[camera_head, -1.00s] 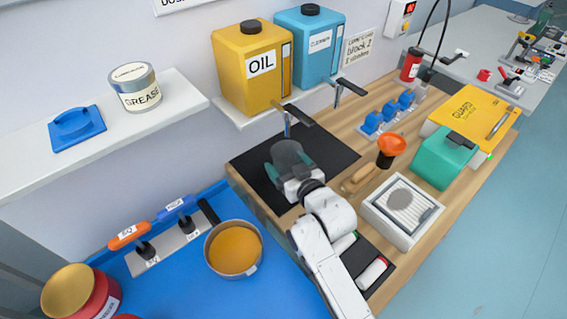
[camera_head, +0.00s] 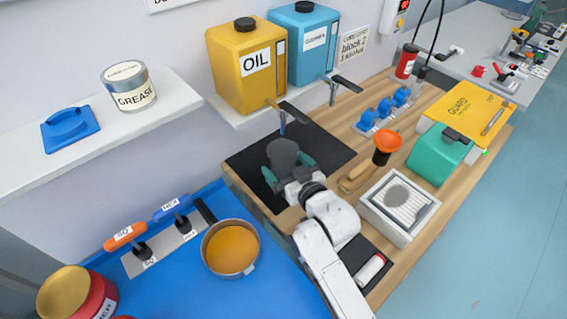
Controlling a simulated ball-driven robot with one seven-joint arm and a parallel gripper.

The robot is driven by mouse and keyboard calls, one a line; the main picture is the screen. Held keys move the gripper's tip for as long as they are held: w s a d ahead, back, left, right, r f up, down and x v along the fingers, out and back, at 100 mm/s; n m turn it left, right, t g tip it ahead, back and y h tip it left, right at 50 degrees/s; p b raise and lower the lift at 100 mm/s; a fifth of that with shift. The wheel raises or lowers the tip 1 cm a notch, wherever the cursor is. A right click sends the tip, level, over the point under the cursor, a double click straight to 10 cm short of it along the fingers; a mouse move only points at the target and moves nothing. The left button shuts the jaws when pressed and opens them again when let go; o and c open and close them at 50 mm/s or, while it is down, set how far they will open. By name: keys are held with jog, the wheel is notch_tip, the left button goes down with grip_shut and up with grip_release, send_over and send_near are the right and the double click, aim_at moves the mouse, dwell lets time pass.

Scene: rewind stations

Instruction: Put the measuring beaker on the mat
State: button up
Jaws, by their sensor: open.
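The measuring beaker (camera_head: 283,152) is a dark grey, smoky cup over the black mat (camera_head: 325,152), and looks upright. It seems to stand on the mat, but its base is hidden by my gripper. My gripper (camera_head: 287,170) is open, low over the mat, with its teal fingers to either side of the beaker's lower part. I cannot tell whether either finger touches it. My white arm reaches in from the bottom and covers the near corner of the mat.
Oil (camera_head: 247,65) and cleaner (camera_head: 305,42) containers stand on a shelf behind the mat, their taps jutting towards it. An orange funnel (camera_head: 388,141), wooden-handled tool (camera_head: 357,175) and white box (camera_head: 399,207) stand to the right. A pan (camera_head: 231,248) lies left of my arm.

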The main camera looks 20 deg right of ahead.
jog(key=v, duration=0.5)
jog(key=shift+s+r+b, duration=0.1)
jog(key=shift+s+b, duration=0.2)
